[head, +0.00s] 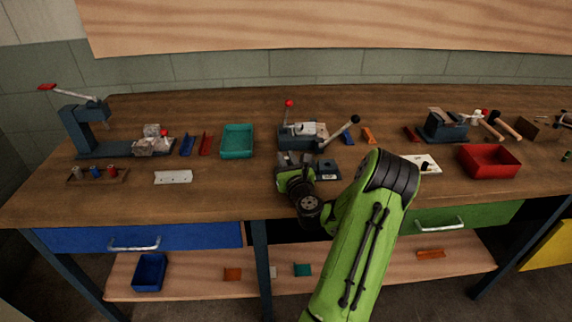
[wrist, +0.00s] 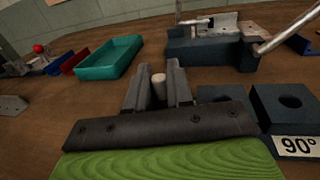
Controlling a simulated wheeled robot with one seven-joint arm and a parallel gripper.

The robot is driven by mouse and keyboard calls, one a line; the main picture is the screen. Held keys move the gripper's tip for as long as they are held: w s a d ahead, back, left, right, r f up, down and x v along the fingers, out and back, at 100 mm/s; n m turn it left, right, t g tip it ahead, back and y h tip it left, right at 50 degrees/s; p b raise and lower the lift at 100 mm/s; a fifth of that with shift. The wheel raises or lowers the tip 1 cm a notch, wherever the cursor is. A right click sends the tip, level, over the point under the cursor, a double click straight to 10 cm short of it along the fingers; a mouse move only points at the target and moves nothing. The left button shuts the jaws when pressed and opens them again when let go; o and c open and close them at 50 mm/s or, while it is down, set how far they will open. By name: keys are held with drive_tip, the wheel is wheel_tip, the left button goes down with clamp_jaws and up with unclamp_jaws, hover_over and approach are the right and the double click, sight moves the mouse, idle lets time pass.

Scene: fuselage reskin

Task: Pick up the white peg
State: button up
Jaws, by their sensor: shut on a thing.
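The white peg (wrist: 158,84) shows in the wrist view as a pale rounded end between the two fingers of my gripper (wrist: 158,88). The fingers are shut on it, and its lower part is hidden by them. In the head view my gripper (head: 294,160) is low over the middle of the bench, in front of the lever fixture. I cannot make out the peg there. I cannot tell whether the peg is clear of the surface below.
Dark blocks with holes, one labelled 90° (wrist: 290,115), stand close to the right of my fingers. The lever fixture (head: 300,137) is behind. A teal tray (head: 237,142) is at left and a red bin (head: 489,160) at right. Bare bench lies left of my gripper.

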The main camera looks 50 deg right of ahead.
sight(287, 158)
clamp_jaws()
wheel_tip(287, 158, up, 10)
drive_tip(key=p, duration=0.7)
drive_tip(key=shift+r, duration=0.15)
